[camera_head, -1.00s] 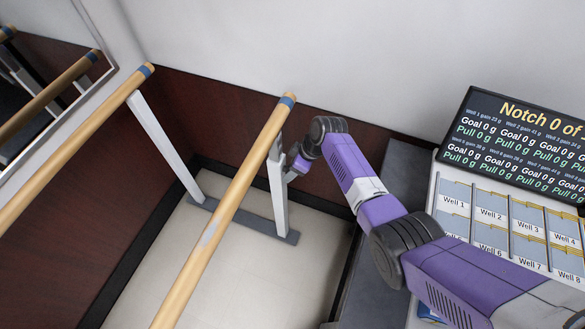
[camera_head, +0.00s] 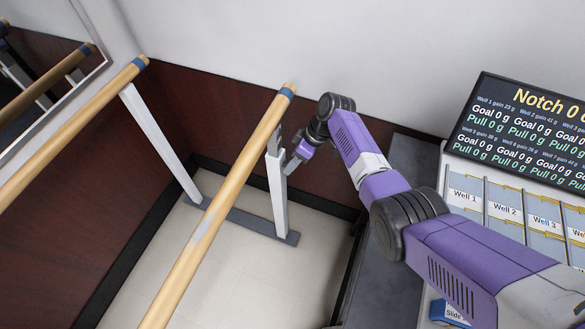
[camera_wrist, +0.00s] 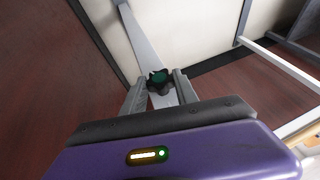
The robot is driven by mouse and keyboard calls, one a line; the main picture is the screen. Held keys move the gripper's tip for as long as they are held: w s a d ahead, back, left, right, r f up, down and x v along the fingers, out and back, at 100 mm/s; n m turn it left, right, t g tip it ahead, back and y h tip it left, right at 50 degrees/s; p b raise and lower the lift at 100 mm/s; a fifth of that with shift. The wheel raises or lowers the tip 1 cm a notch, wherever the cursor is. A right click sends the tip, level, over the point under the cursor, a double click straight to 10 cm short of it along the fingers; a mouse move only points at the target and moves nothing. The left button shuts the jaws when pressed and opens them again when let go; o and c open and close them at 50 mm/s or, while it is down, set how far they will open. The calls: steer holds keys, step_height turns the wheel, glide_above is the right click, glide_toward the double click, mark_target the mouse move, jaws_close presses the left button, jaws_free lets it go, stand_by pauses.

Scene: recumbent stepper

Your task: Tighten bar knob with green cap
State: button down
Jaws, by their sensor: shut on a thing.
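The bar knob (camera_wrist: 159,80) is dark and lobed with a green cap, and it sits on a grey upright post in the wrist view. My gripper (camera_wrist: 159,88) has one finger on each side of the knob and is shut on it. In the head view my gripper (camera_head: 291,164) is at the right side of the near upright post (camera_head: 277,190), below the upper end of the wooden bar (camera_head: 225,195). The knob itself is hidden or too small to make out there.
A second wooden bar (camera_head: 75,145) on its own post (camera_head: 160,140) stands to the left, near a mirror. A dark display board (camera_head: 530,130) and a rack of labelled wells (camera_head: 500,210) stand at the right. Pale floor lies between the posts.

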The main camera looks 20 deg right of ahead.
steer(key=g+y+b, duration=0.1)
steer(key=b, duration=0.3)
steer(key=y+b, duration=0.1)
steer(key=b, duration=0.3)
steer(key=f+g+y+b, duration=0.1)
steer(key=b, duration=0.3)
steer(key=shift+w+d+m+g, duration=0.25)
steer(key=shift+m+g, duration=0.05)
steer(key=shift+m, duration=0.1)
steer(key=shift+b, duration=0.5)
steer(key=shift+r+g+y+b, duration=0.3)
steer(key=shift+g+y+b, duration=0.15)
steer(key=shift+b, duration=0.65)
steer(key=c, duration=0.9)
jaws_free()
steer(key=shift+c, duration=0.2)
step_height(320, 180, up, 20)
steer(key=p, duration=1.1)
